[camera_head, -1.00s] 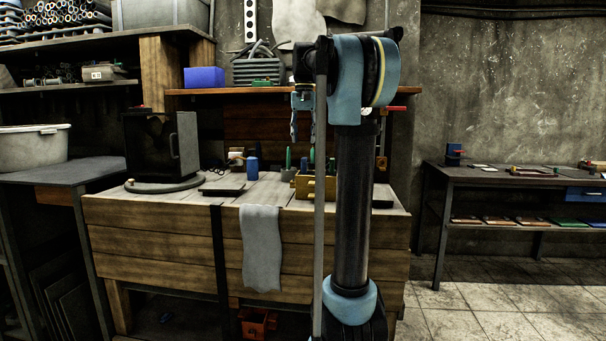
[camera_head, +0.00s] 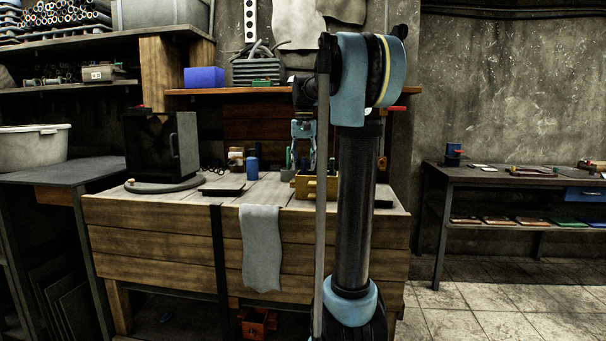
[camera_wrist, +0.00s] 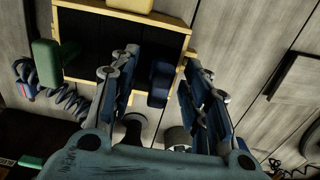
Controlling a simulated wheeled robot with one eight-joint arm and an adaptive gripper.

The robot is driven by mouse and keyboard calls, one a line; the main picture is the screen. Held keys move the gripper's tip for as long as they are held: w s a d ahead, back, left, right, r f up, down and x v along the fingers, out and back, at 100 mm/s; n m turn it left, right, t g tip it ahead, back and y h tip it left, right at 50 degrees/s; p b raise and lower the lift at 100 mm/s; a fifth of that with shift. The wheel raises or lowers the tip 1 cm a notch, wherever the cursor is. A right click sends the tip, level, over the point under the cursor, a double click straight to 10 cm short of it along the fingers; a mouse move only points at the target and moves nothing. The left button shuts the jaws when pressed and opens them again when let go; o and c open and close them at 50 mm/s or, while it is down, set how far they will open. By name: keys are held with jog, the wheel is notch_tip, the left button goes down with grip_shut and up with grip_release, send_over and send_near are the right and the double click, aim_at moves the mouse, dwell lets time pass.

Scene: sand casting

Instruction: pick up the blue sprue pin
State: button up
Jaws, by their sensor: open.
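A dark blue block-like piece (camera_wrist: 160,84), which looks like the blue sprue pin, is at the right side of an open yellow box (camera_wrist: 183,47) in the wrist view. My gripper (camera_wrist: 160,60) is open, its two fingers on either side of the blue piece with gaps between. The fingers hold nothing. In the head view my gripper (camera_head: 303,158) points down just above the yellow box (camera_head: 327,185) on the wooden bench. The blue piece cannot be made out clearly there, and my arm hides part of the box.
A green piece (camera_wrist: 47,63) is at the box's left side and a yellow piece (camera_wrist: 130,4) at its far edge. A blue cylinder (camera_head: 252,165) stands left of the box on the bench.

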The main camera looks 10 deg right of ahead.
grip_shut()
notch_tip(320, 180, up, 10)
jog(key=shift+r, duration=0.1)
dwell(0.7)
